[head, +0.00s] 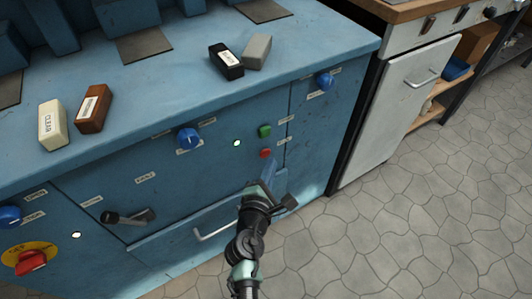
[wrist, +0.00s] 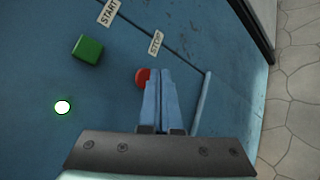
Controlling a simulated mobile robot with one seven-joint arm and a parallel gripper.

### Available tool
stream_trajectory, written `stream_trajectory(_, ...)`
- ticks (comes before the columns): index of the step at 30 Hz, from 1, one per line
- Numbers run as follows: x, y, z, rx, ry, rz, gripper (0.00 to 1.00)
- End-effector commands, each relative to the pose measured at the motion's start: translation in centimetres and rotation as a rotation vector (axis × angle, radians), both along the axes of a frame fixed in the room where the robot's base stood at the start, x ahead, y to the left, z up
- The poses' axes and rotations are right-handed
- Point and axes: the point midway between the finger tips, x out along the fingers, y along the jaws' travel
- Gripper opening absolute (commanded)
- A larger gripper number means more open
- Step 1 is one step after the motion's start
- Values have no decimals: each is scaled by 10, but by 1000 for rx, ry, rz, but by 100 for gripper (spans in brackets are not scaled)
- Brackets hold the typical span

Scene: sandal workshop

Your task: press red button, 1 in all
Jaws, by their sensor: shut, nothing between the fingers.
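The red button (head: 265,153) sits on the blue cabinet front, below a green button (head: 264,131). In the wrist view the red button (wrist: 142,76) is partly covered by my fingers, beside the label STOP. My gripper (head: 276,164) has its blue fingers together with nothing between them. In the wrist view the fingertips of my gripper (wrist: 160,71) overlap the right part of the red button. I cannot tell whether they touch it.
The green button (wrist: 88,49) is beside the label START, near a lit white lamp (wrist: 62,107). A blue knob (head: 188,138) is to the left, and a drawer handle (head: 215,233) is below. Several small blocks lie on the bench top (head: 170,90). Stone floor is open at right.

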Motion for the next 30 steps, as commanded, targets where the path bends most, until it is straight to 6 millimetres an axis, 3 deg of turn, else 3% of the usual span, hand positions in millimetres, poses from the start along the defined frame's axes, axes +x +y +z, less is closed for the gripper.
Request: stream_trajectory(30,7,5,0,0,0,0,0)
